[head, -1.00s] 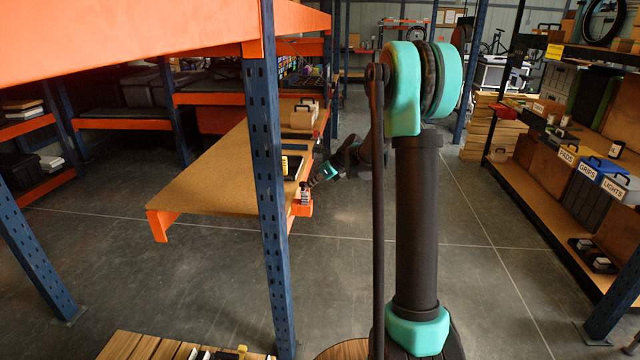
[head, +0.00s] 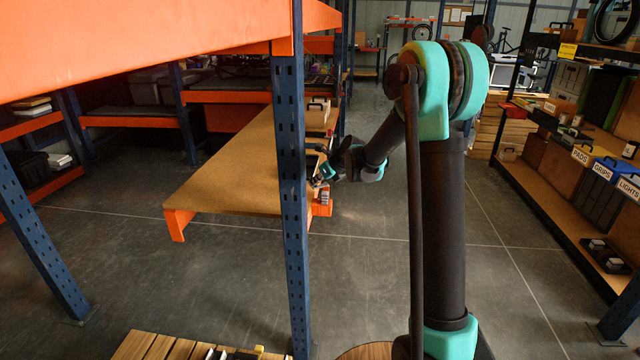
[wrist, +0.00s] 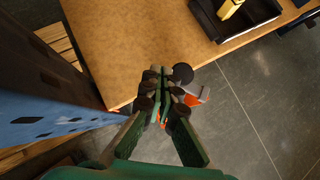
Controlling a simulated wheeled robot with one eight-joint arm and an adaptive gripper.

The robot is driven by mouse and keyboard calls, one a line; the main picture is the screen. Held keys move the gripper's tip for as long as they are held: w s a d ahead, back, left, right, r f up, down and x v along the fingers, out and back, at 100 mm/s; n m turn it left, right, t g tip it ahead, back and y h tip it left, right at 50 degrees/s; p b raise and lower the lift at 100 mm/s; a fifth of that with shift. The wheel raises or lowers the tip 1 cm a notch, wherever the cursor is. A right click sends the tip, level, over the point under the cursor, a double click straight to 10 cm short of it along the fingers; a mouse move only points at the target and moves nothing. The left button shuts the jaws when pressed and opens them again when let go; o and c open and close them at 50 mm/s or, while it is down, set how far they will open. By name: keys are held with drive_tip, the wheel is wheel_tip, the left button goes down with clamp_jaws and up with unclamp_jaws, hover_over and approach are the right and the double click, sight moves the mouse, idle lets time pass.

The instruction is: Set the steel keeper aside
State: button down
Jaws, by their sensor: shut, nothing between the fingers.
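My gripper (wrist: 160,88) is shut with nothing between its fingers, over the wooden shelf's front edge in the wrist view. In the head view my gripper (head: 323,172) is small, just right of the blue post. A small grey piece (wrist: 196,89) with a dark round part (wrist: 183,73) shows right beside the fingers. It may be the steel keeper, but I cannot tell for sure. It is by an orange bracket (head: 322,208) at the shelf edge, and the fingers partly hide it. I cannot tell whether they touch it.
The wooden shelf (head: 232,170) is bare over its near part. A black tray (wrist: 249,21) holding a yellow item (wrist: 229,8) lies on it to the right in the wrist view. A blue upright post (head: 290,200) stands close by. Open grey floor (wrist: 235,110) lies beyond the edge.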

drive_tip(key=shift+w+a, duration=0.45)
drive_tip(key=shift+a, duration=0.1)
idle(1.1)
